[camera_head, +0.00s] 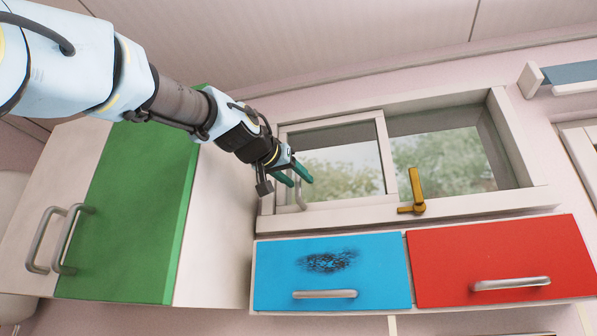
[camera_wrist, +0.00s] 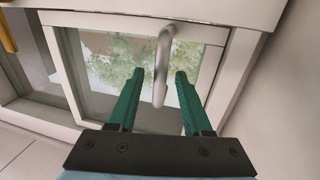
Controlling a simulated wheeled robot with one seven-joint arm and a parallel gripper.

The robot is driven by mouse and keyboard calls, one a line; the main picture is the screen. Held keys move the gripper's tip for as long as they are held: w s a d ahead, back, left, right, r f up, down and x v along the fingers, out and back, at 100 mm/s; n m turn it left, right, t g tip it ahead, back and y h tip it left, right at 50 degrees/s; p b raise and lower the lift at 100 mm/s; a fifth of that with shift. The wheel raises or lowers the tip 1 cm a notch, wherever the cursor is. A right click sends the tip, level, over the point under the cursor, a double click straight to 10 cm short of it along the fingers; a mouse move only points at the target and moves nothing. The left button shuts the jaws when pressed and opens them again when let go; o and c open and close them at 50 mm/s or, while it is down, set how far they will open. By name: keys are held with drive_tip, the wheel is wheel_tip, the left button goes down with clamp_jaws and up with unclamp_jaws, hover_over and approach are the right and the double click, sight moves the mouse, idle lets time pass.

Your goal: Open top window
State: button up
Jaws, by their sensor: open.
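The top window (camera_head: 452,200) is set in the wall above the cabinets. A white-framed sash (camera_head: 384,155) covers its left part, and the right part shows trees outside. A grey curved handle (camera_head: 299,197) is on the left side of this sash. My gripper (camera_head: 300,180) is at that handle. In the wrist view the open green fingers (camera_wrist: 158,72) are on either side of the handle (camera_wrist: 163,55), with gaps between them and it. I cannot tell how deep the handle sits between the fingers.
A gold latch (camera_head: 415,192) stands at the window's bottom frame. A blue drawer (camera_head: 335,270) with a dark mark and a red drawer (camera_head: 500,262) are below the window. A green cabinet door (camera_head: 135,210) stands on the left, its cabinet side close to my arm.

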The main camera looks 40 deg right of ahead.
drive_tip(key=shift+w+d, duration=0.2)
drive_tip(key=shift+d, duration=0.35)
clamp_jaws()
idle(1.1)
